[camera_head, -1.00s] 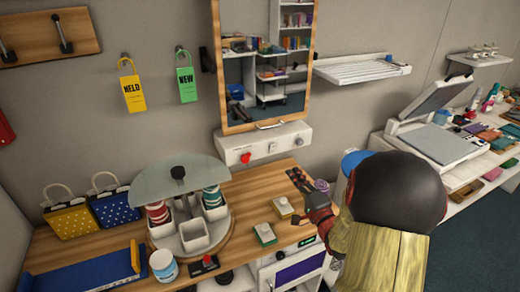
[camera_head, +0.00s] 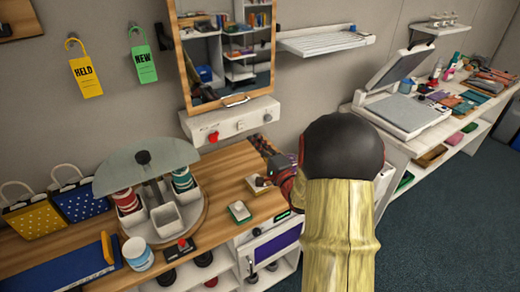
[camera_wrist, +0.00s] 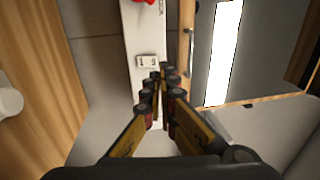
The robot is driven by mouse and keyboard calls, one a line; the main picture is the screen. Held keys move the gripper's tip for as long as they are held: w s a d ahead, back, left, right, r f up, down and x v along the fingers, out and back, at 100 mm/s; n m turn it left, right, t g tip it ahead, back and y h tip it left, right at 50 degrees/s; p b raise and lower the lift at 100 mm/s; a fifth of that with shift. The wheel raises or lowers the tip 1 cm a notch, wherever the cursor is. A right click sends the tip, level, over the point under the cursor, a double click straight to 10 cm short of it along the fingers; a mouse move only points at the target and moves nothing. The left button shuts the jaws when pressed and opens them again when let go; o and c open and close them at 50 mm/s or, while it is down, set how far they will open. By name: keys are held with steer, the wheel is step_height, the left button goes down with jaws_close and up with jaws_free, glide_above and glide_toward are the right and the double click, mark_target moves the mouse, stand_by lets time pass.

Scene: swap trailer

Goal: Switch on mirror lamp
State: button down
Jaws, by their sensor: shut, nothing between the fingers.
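The mirror (camera_head: 228,60) hangs on the wall in a wooden frame. Below it is a white control box (camera_head: 225,122) with a red knob (camera_head: 213,136) and round dials. In the wrist view the box (camera_wrist: 150,90) stands upright in the middle, with a small marked rocker switch (camera_wrist: 148,61) and part of the red knob (camera_wrist: 143,2) at the top. My gripper (camera_head: 265,145) is below the right end of the box. In the wrist view my gripper (camera_wrist: 162,75) is shut and empty, its tips overlapping the box beside the rocker switch; contact cannot be told.
A mirror handle (camera_wrist: 188,52) stands close right of my fingertips. A bright strip (camera_wrist: 222,55) shows in the mirror glass. A round carousel (camera_head: 150,215) and small blocks (camera_head: 240,211) occupy the wooden counter. A white slatted shelf (camera_head: 325,40) juts from the wall at right.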

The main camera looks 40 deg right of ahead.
mark_target(238, 120)
steer(key=b+x, duration=0.2)
steer(key=x, duration=0.6)
steer(key=shift+w, duration=0.1)
steer(key=shift+w+d+r, duration=0.1)
steer(key=r+p, duration=0.1)
steer(key=p, duration=0.2)
steer(key=shift+w+g, duration=0.3)
steer(key=shift+w+p, duration=0.1)
steer(key=shift+p, duration=0.4)
steer(key=shift+d+f, duration=0.1)
steer(key=shift+f, duration=0.25)
